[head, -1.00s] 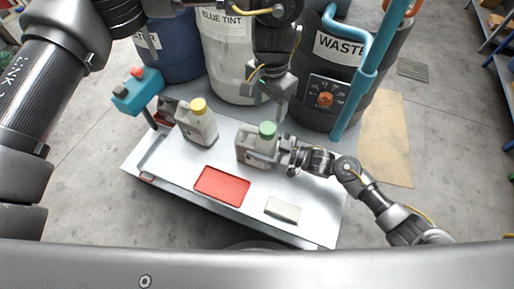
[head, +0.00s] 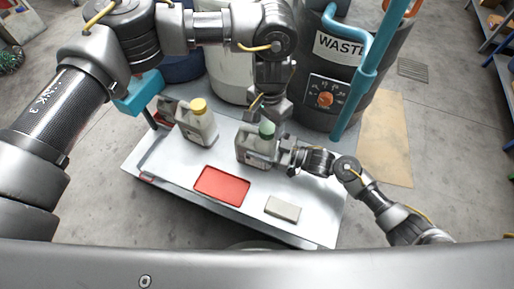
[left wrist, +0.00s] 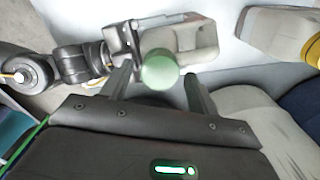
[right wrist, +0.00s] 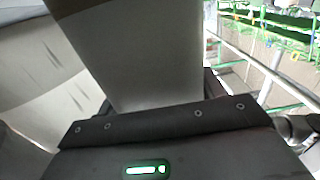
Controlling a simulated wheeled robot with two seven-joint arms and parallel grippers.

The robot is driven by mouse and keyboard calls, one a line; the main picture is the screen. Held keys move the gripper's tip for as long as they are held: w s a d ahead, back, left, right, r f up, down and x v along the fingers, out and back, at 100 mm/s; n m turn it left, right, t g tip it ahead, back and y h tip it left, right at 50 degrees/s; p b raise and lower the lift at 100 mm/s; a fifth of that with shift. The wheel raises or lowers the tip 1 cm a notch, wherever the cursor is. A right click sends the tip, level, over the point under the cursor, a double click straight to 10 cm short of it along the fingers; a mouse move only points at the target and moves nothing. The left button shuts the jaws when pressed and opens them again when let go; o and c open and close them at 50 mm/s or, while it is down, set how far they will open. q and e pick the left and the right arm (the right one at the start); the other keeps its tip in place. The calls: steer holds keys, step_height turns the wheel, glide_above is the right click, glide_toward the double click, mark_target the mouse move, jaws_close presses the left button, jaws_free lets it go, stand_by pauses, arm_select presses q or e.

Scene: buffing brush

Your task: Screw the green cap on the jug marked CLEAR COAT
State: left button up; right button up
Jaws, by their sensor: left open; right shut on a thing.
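The pale jug with the green cap stands upright on the metal table; its body (head: 252,155) shows in the head view, and its label is too small to read. The green cap (head: 266,129) is at the jug's top, seen from above in the left wrist view (left wrist: 160,71); how tightly it sits is not visible. My left gripper (head: 264,116) is open and points down just above the cap, its fingers on either side in the wrist view. My right gripper (head: 287,153) is shut on the jug from the right. The jug's wall (right wrist: 135,60) fills much of the right wrist view.
A second jug with a yellow cap (head: 199,106) stands left on the table. A red tray (head: 222,186) and a pale block (head: 283,208) lie nearer. A teal box (head: 138,92) is at the table's left. The WASTE drum (head: 345,75) stands behind.

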arm_select(q)
steer(key=shift+f, duration=0.3)
steer(key=shift+c, duration=0.4)
